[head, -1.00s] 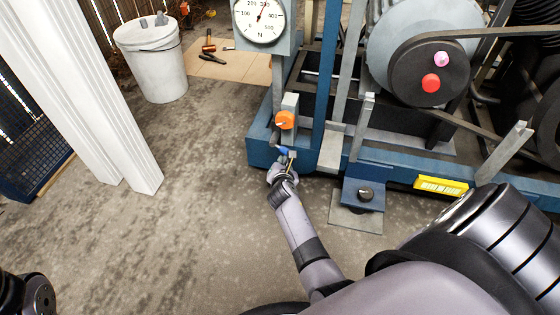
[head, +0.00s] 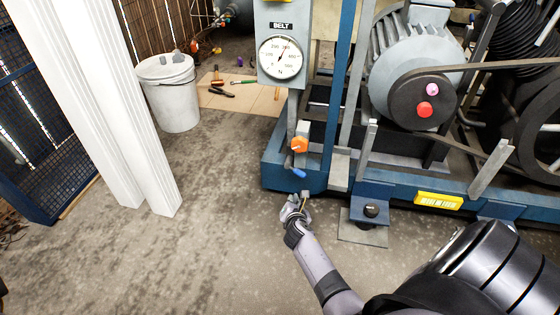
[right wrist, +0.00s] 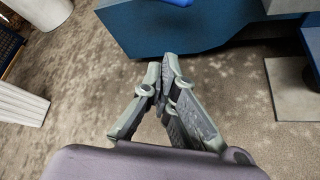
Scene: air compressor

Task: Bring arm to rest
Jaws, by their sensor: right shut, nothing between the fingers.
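My right gripper (head: 301,203) is in front of the compressor's blue base frame (head: 275,172), below a small blue handle (head: 299,173) and an orange knob (head: 299,145). In the right wrist view the fingertips (right wrist: 163,68) meet and hold nothing. The blue base frame (right wrist: 180,30) lies beyond them, and part of the blue handle (right wrist: 178,2) shows at the top edge. The gripper is apart from the handle. My left gripper is not in view.
A white post (head: 110,130) stands at the left, with a white bucket (head: 172,105) behind it. A gauge (head: 281,57), grey motor (head: 405,70) and belt (head: 500,67) are on the machine. A blue foot plate (head: 370,212) juts out at right. Concrete floor (head: 210,240) is clear at left.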

